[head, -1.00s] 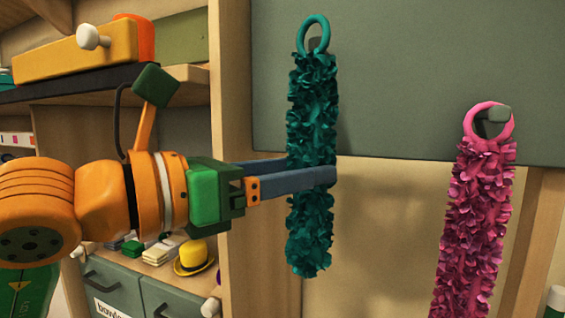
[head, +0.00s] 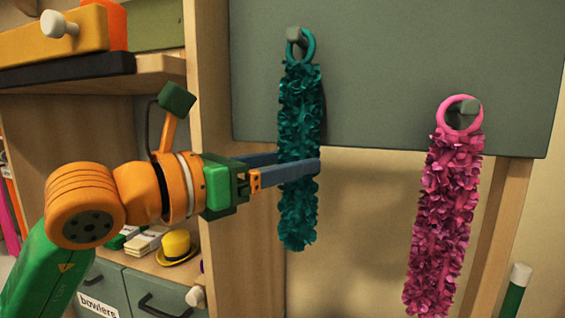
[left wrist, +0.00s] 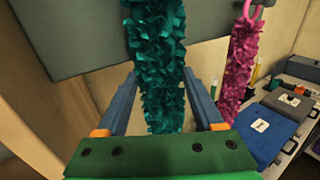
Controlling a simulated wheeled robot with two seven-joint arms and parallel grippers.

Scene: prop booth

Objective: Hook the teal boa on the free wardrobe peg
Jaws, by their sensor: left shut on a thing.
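The teal boa (head: 298,105) hangs upright before the dark grey-green board, a teal ring at its top. The free wardrobe peg (head: 293,35) shows at the upper left of that ring and covers part of its rim; the ring looks to be around the peg. My left gripper (head: 301,164) is shut on the teal boa at about its middle, one finger in front and one mostly hidden behind. In the left wrist view the boa (left wrist: 158,55) runs between the two blue fingers. My right gripper is not in view.
A pink boa (head: 445,200) hangs by its ring on another peg (head: 470,107) to the right. A wooden upright (head: 215,150) and shelves with a yellow box (head: 50,38) stand left. A yellow bowler hat (head: 176,246) sits below my arm.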

